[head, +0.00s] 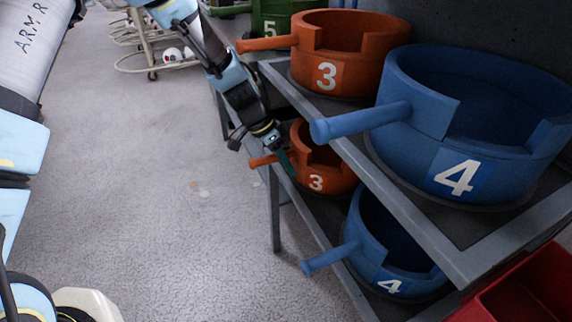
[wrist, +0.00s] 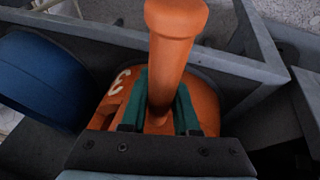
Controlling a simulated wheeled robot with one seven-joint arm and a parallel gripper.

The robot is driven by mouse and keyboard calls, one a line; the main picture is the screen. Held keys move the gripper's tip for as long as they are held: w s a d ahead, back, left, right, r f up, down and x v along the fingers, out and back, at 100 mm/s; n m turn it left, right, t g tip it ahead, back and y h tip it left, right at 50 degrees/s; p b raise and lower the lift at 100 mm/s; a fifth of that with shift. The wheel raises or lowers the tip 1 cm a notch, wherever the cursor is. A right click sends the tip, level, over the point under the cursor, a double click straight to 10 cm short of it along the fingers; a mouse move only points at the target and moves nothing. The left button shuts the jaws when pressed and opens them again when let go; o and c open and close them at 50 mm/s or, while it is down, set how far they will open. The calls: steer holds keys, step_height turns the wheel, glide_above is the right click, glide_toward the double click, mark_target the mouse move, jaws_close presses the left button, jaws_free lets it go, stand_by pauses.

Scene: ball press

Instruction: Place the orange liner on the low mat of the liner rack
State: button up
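The low orange liner (head: 322,179), marked 3, is upright at the lower shelf level of the grey rack, under the upper shelf. Its handle points left. My gripper (head: 284,160) reaches down to this handle, close to the liner's wall. In the wrist view the green fingers of my gripper (wrist: 164,104) lie on both sides of the orange handle (wrist: 174,42), with hardly any gap, and look shut on it. The liner's body (wrist: 208,100) shows behind them. The mat under it is hidden, so I cannot tell whether it touches.
Another orange 3 liner (head: 392,60) and a large blue 4 liner (head: 404,118) stand on the upper shelf. A low blue 4 liner (head: 362,245) is in front on the lower shelf. The upper shelf edge (head: 405,213) overhangs. A red bin (head: 530,285) is at lower right.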

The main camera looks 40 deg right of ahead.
steer(key=o, duration=0.5)
steer(key=v, duration=1)
steer(key=shift+w+r+b, duration=0.1)
steer(key=shift+r+b, duration=0.25)
steer(key=shift+a, duration=0.1)
steer(key=w+a+r+n+t+p, duration=0.1)
steer(key=w+a+r+n+p, duration=0.2)
steer(key=a, duration=0.5)
steer(key=w+a+r+n+t+y+p, duration=0.1)
steer(key=w+a+r+n+t, duration=0.15)
steer(key=w+a+n, duration=0.35)
steer(key=w+a+r+n+p, duration=0.1)
steer(key=w+a+r+p, duration=0.15)
steer(key=a, duration=0.65)
steer(key=s+a+r+n+p, duration=0.1)
steer(key=a+r+n, duration=0.1)
steer(key=a, duration=0.5)
steer(key=s+a+r+n+t+y+p, duration=0.1)
steer(key=a+r+n, duration=0.2)
steer(key=a+n, duration=0.2)
steer(key=s+a+r+n+t+y+p, duration=0.1)
steer(key=a+r+n, duration=0.1)
steer(key=a, duration=0.8)
steer(key=shift+s+a+r+n, duration=0.1)
steer(key=shift+s+r+n, duration=0.25)
steer(key=shift+n, duration=0.45)
